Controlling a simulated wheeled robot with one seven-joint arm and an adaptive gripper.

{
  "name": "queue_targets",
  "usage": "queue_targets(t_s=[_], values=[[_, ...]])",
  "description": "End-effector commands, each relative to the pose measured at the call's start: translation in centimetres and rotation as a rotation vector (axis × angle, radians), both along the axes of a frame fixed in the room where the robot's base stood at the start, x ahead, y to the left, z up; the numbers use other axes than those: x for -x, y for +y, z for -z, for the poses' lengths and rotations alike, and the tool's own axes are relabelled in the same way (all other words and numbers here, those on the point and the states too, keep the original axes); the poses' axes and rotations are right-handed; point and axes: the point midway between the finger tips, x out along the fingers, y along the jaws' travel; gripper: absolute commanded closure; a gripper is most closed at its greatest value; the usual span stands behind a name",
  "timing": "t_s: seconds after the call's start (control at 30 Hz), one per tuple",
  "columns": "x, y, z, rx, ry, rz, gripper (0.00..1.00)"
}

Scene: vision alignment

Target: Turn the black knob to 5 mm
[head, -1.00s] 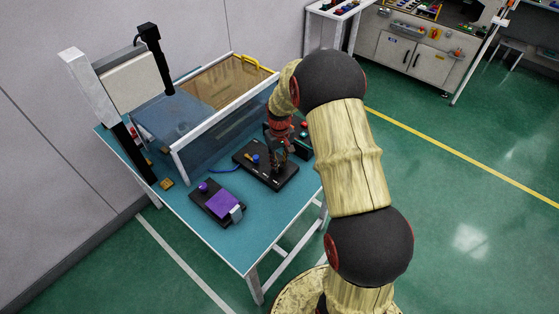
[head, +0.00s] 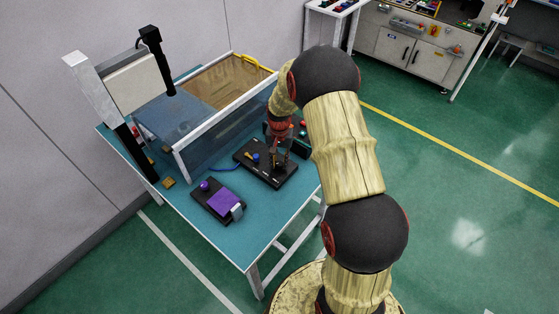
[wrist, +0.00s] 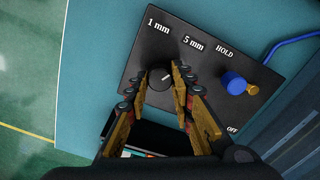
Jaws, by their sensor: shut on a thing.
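The black knob (wrist: 159,79) sits on a black control panel (wrist: 217,27) with white labels "1 mm", "5 mm", "HOLD" and "OFF". A short white mark on the knob appears to point up and right, roughly towards "5 mm"; it is too small to tell exactly. My gripper (wrist: 166,86) has its wooden-looking fingers on both sides of the knob, shut on it. In the head view my gripper (head: 279,159) is over the right part of the panel (head: 262,176), and the knob is hidden there.
A blue knob (wrist: 234,82) with a yellow-brown end stands right of my fingers. On the blue-green table (head: 247,233) are a black-and-purple device (head: 219,203) and a clear-walled enclosure (head: 204,139).

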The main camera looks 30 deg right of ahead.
Motion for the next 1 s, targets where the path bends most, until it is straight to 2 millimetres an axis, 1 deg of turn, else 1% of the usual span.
queue_targets(t_s=[0.53,0.57,0.87,1.0], values=[[-0.17,-0.01,-0.1,0.001,-0.004,0.025,1.0],[-0.18,-0.02,-0.1,0.0,-0.004,0.025,0.75],[-0.24,0.01,-0.13,0.001,-0.006,0.024,0.58],[-0.26,0.01,-0.14,0.001,-0.006,0.023,0.58]])
